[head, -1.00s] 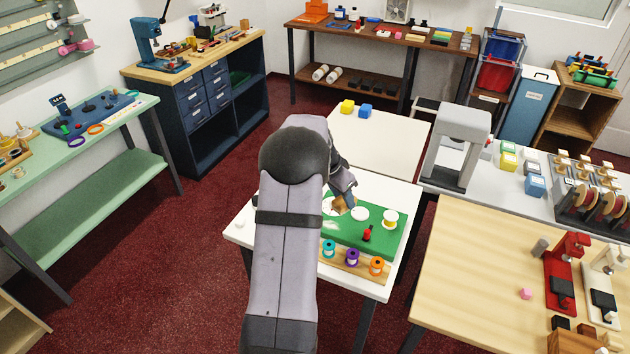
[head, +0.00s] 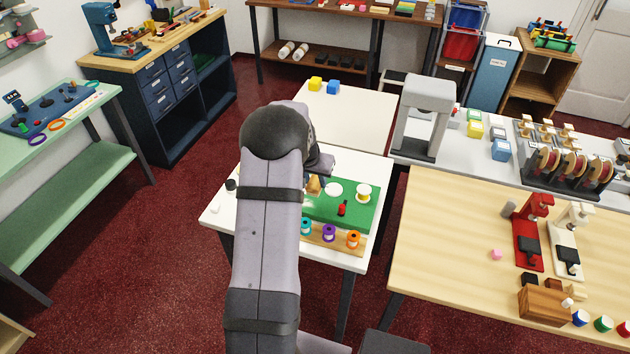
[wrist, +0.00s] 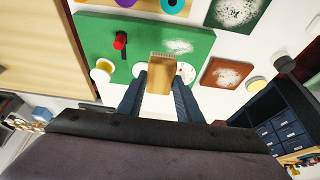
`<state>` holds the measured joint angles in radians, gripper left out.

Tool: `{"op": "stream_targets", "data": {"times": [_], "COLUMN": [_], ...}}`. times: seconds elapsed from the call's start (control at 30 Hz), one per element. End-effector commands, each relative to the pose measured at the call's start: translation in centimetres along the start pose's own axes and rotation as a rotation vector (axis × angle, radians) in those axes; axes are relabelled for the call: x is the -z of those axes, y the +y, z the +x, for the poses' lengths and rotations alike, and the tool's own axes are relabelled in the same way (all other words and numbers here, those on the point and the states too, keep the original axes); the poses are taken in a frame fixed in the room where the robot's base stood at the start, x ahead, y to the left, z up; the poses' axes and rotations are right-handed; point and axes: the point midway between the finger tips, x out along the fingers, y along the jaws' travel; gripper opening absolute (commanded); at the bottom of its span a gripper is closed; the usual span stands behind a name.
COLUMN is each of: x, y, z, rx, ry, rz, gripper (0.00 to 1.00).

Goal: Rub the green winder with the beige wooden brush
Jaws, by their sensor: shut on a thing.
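My gripper (wrist: 160,88) is shut on the beige wooden brush (wrist: 161,70), with its bristle end pointing away from my wrist over the green mat. The brush also shows in the head view (head: 314,186), just right of my arm. A white smudge (wrist: 178,47) shows on green beside the brush tip. I cannot tell whether the bristles touch anything. My arm hides the table's left part in the head view.
The green mat (head: 365,215) holds a white disc (head: 333,189), a spool (head: 363,192) and a small red object (head: 342,208). Several thread spools stand in a wooden rack (head: 321,242) along the front. A reddish-brown square (wrist: 225,73) with white speckles lies beside the mat.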

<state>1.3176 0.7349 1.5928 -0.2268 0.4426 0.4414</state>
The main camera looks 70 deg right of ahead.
Motion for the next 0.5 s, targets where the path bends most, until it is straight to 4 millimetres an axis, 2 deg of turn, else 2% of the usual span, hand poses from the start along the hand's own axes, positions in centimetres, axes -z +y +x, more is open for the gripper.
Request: {"op": "stream_targets", "data": {"times": [0.27, 0.5], "x": [-0.3, -1.2], "y": [0.0, 0.0], "z": [0.7, 2.7], "rx": [0.001, 0.000], "ry": [0.000, -0.002], "rz": [-0.002, -0.001], "gripper": [0.14, 0.14]}}
